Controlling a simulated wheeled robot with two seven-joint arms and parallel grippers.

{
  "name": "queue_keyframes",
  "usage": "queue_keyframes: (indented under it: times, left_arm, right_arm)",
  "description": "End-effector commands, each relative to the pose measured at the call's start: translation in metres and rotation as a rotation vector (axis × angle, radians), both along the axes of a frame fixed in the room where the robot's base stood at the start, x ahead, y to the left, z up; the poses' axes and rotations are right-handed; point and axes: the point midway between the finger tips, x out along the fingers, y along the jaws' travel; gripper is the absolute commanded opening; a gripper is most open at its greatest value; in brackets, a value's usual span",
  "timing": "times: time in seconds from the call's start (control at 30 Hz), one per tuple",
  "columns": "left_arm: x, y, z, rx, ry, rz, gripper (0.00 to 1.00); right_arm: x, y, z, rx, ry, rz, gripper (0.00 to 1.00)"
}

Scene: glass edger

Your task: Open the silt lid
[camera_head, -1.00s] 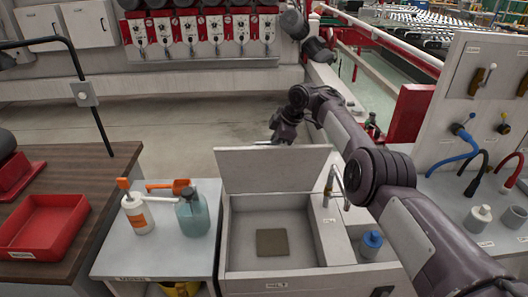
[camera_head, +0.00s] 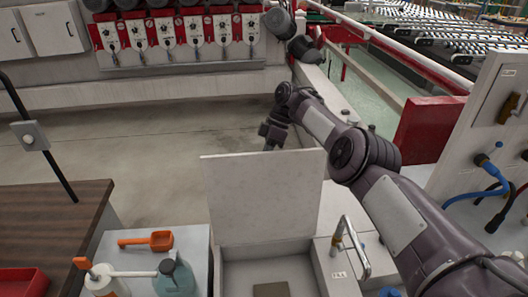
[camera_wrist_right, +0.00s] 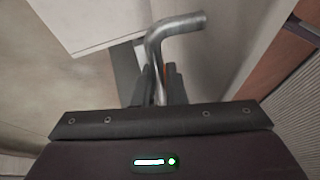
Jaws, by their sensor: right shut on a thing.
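The silt lid (camera_head: 262,195) is a flat pale grey panel. In the head view it stands raised at the back of the open silt box (camera_head: 240,270), with its inner face toward me. My right gripper (camera_head: 270,137) is just beyond the lid's top edge, partly hidden behind it. In the right wrist view my gripper (camera_wrist_right: 160,88) is shut on a bent metal bar (camera_wrist_right: 167,38). Where the bar joins is hidden. My left gripper is not in view.
A bent metal tube (camera_head: 358,252) rises beside the box on the right. A side table on the left holds an orange scoop (camera_head: 148,241), a white bottle (camera_head: 107,284) and a teal jug (camera_head: 175,278). The floor (camera_head: 130,150) behind the lid is clear.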

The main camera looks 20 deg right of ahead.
Motion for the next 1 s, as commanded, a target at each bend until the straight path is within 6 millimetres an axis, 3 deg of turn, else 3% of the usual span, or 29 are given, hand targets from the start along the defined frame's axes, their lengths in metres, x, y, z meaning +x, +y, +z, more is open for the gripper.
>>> queue_keyframes:
  times: [0.33, 0.37, 0.43, 0.7, 0.87, 1.0]
  left_arm:
    - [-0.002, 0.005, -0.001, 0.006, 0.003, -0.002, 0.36]
    - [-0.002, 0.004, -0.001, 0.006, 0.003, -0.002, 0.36]
    - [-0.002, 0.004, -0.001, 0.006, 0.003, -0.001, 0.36]
    - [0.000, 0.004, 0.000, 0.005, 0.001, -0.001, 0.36]
    - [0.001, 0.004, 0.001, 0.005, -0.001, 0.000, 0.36]
    - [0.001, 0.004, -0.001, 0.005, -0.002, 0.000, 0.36]
  right_arm:
    - [-0.004, 0.001, -0.007, -0.001, 0.016, 0.004, 0.00]
    - [-0.004, 0.001, -0.007, -0.001, 0.016, 0.004, 0.12]
    - [-0.004, 0.001, -0.007, -0.001, 0.016, 0.004, 0.19]
    - [-0.002, 0.000, -0.003, -0.001, 0.009, 0.002, 0.19]
    - [-0.001, 0.000, 0.011, 0.001, 0.005, 0.001, 0.19]
    - [-0.001, 0.001, 0.038, 0.002, 0.003, 0.003, 0.19]
